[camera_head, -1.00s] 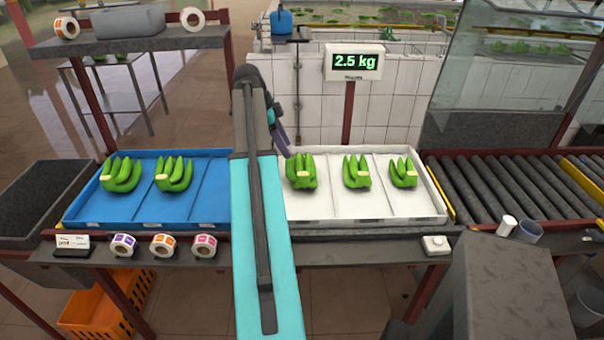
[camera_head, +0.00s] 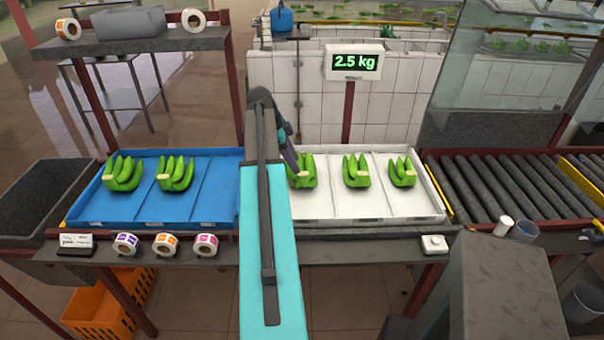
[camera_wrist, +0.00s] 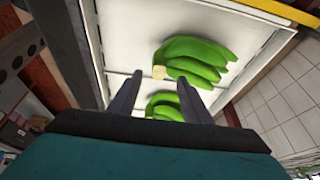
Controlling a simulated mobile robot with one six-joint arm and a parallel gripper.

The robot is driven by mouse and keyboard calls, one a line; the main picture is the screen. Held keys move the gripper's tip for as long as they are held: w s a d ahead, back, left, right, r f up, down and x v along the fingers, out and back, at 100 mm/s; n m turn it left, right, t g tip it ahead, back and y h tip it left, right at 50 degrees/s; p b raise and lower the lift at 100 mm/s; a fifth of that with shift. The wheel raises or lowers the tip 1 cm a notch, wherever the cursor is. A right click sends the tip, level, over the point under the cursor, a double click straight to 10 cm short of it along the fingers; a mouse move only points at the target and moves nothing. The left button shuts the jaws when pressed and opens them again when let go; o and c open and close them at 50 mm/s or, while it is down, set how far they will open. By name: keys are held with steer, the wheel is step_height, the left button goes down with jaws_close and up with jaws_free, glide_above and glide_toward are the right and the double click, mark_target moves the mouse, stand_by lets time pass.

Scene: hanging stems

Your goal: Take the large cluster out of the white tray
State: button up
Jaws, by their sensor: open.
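The white tray (camera_head: 375,213) holds three green banana clusters in the head view. The left one (camera_head: 307,172) looks the largest and is partly hidden by my arm; the middle one (camera_head: 356,171) and right one (camera_head: 402,172) look smaller. My gripper (camera_wrist: 160,80) is open over the white tray, with its fingers apart. In the head view it is mostly hidden behind my arm, close to the left cluster. In the wrist view one cluster shows beyond the fingertips and another partly between the fingers; I cannot tell which is which.
A blue tray (camera_head: 215,190) with two clusters stands to the left. A scale display (camera_head: 354,62) reading 2.5 kg stands behind the white tray on a post. A roller conveyor (camera_head: 500,185) is to the right. Label rolls (camera_head: 165,244) line the front edge.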

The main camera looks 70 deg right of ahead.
mark_target(302, 173)
steer(key=shift+p+x, duration=1.2)
steer(key=shift+x, duration=0.2)
steer(key=shift+p+x, duration=0.3)
steer(key=shift+x, duration=0.85)
steer(key=shift+s+a, duration=0.1)
steer(key=shift+c, duration=0.4)
